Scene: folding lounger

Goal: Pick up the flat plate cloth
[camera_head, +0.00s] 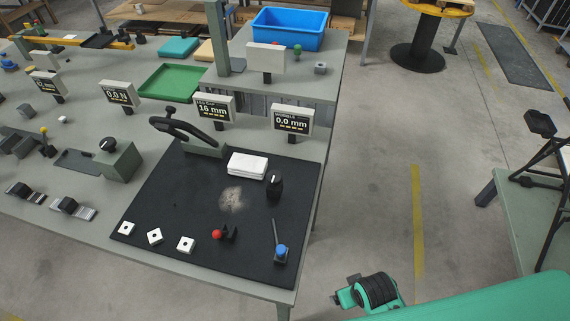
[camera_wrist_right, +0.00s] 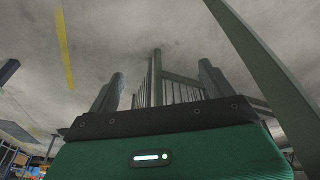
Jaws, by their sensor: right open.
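The cloth appears to be the white folded pad (camera_head: 247,165) lying flat on the black mat (camera_head: 190,180) of the workbench, in the head view. A dark knob post stands close to its lower right. My right arm comes in at the bottom right of the head view, beyond the bench's right edge and well apart from the cloth. In the right wrist view my right gripper (camera_wrist_right: 160,88) is open, with nothing seen between its dark fingers. The cloth is not in that view. My left gripper is in neither view.
A lever press (camera_head: 185,132) and two display signs stand behind the cloth. A black knob post (camera_head: 274,185), a red-knobbed part (camera_head: 218,234) and a blue-knobbed lever (camera_head: 281,251) stand on the mat. Small white squares lie along its front left. Floor right of the bench is open.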

